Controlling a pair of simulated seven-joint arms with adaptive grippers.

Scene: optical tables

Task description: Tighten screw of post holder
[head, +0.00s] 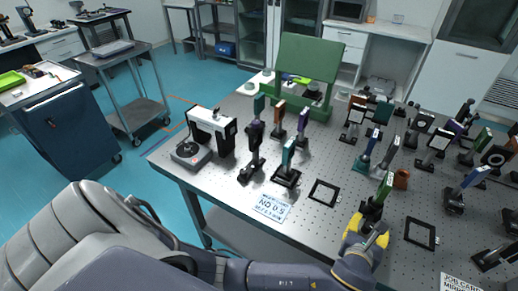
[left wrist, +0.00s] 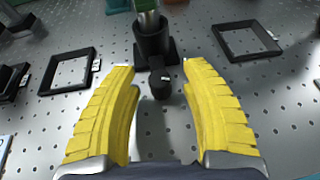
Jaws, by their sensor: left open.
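A black post holder (left wrist: 152,42) stands upright on the optical table (left wrist: 215,110), holding a post with a green-topped part. In the head view the same post holder (head: 371,211) carries a tall green plate (head: 384,187). A dark knob, apparently its screw (left wrist: 160,84), sticks out toward my left gripper (left wrist: 160,78). The yellow fingers are open, one on each side of the knob and apart from it. In the head view my left gripper (head: 366,238) is at the table's front edge, just in front of the post holder. My right gripper is not in view.
Flat black square frames lie left (head: 324,192) and right (head: 421,234) of the post holder. Several mounted optics stand behind and to the right. A white and black instrument (head: 212,130) stands at the table's left. A paper sign (head: 271,207) lies near the front edge.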

